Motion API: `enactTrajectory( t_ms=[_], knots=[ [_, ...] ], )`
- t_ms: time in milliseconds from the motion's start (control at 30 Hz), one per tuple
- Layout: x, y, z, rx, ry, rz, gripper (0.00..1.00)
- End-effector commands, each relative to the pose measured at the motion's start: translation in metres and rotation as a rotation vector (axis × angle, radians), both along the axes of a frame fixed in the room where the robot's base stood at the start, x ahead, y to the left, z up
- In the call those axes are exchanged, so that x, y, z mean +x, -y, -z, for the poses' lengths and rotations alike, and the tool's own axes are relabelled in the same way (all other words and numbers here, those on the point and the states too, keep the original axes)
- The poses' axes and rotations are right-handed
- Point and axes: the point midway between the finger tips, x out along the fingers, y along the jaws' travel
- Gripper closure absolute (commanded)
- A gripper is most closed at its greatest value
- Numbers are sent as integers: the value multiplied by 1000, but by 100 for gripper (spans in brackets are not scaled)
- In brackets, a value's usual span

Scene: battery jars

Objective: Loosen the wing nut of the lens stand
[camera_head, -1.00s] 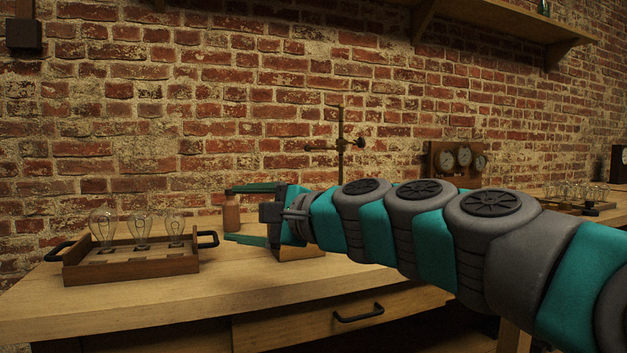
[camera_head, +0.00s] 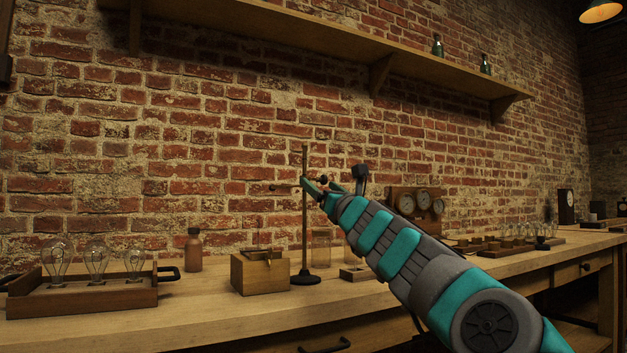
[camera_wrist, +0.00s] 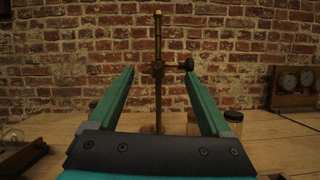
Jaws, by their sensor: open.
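The lens stand (camera_head: 304,235) is a thin dark upright rod on a round base on the bench, with a clamp and crossbar partway up. In the wrist view its rod (camera_wrist: 158,105) stands upright near the middle. A dark knob, which looks like the wing nut (camera_wrist: 187,64), sticks out to the right of the clamp there; its wings are too small to make out. My gripper (camera_head: 317,184) is raised to clamp height, its fingers spread. In the wrist view my gripper (camera_wrist: 160,73) is open and empty, with the rod showing between its fingers and the knob near the right fingertip. Contact is not visible.
A bulb tray (camera_head: 95,302), brown bottle (camera_head: 194,252) and wooden box (camera_head: 258,277) stand left of the stand. A glass jar (camera_head: 321,247) is close to its right. A gauge panel (camera_head: 404,203) stands farther right. The brick wall is behind; a shelf (camera_head: 300,32) runs above.

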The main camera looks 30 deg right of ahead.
Motion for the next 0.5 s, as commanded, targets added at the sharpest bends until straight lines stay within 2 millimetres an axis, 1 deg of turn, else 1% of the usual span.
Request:
enactTrajectory(
  t_ms=[100, 200, 500],
  knots=[
    [14, -1, -4, -4, -6, 1, 18],
    [22, 0, -7, -2, -6, 2, 18],
    [36, -1, -13, -1, -3, -1, 18]
  ],
)
